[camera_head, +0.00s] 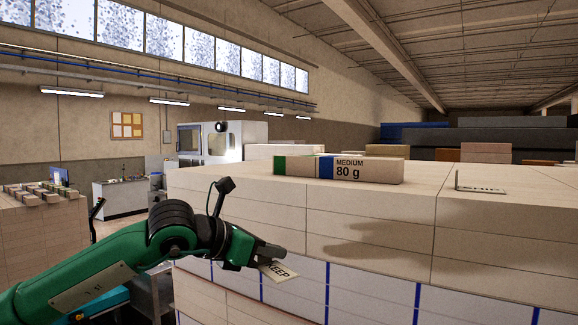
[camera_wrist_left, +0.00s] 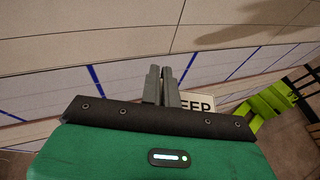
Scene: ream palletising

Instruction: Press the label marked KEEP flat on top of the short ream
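My left gripper (camera_head: 268,258) is shut on the KEEP label (camera_head: 281,272), a small pale card with dark letters. It holds the label tilted in front of the big stack's near side, below the top edge. In the left wrist view the two fingers (camera_wrist_left: 162,86) are close together, and part of the label (camera_wrist_left: 198,104) shows beside them with "EEP" readable. A ream (camera_head: 340,168) marked MEDIUM 80 g, with green and blue bands, lies on the stack top, up and right of the gripper and apart from it. No ream in view reads as short. My right gripper is not in view.
The big pale stack (camera_head: 370,235) fills the middle and right. A small upright plate on a base (camera_head: 480,188) stands on its top at right. Another stack (camera_head: 38,230) with small items is at left. A bright green object (camera_wrist_left: 262,108) stands by the stack in the wrist view.

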